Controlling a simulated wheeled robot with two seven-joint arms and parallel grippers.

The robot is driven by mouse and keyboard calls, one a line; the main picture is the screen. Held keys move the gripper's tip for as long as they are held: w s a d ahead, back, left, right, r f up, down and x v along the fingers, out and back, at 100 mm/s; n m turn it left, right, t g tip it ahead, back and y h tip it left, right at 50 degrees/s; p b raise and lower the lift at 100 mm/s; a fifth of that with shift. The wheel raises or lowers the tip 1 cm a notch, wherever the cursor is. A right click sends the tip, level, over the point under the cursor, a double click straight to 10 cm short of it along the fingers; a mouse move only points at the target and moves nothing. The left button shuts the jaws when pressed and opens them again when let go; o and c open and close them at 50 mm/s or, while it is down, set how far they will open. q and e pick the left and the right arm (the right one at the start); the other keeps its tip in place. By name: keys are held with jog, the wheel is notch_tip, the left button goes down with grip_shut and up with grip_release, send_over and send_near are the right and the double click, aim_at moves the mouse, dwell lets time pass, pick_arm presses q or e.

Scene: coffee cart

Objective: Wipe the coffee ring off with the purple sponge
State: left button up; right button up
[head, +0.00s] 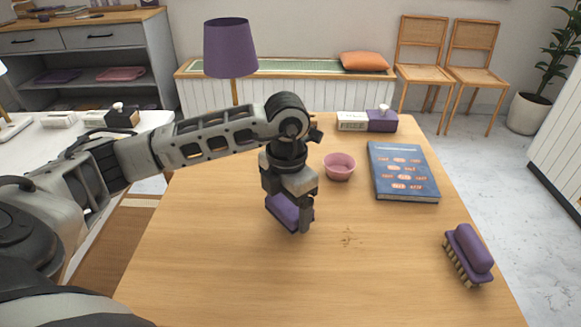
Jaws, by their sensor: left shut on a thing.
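My left gripper (291,222) is shut on the purple sponge (284,209) over the middle of the wooden table. Its fingers hide part of the sponge. I cannot tell whether the sponge touches the tabletop. A small brown broken mark, the coffee ring (349,238), lies on the table a little to the right of the gripper. My right gripper is not in the view.
A pink bowl (339,167) stands behind the mark, with a blue book (403,172) to its right. A purple brush (468,255) lies near the right edge. A white-and-purple box (381,121) stands at the back. The table's (220,275) front area is clear.

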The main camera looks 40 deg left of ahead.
pick_arm(q)
jog(key=shift+r+p, duration=1.65)
jog(key=shift+r, duration=0.95)
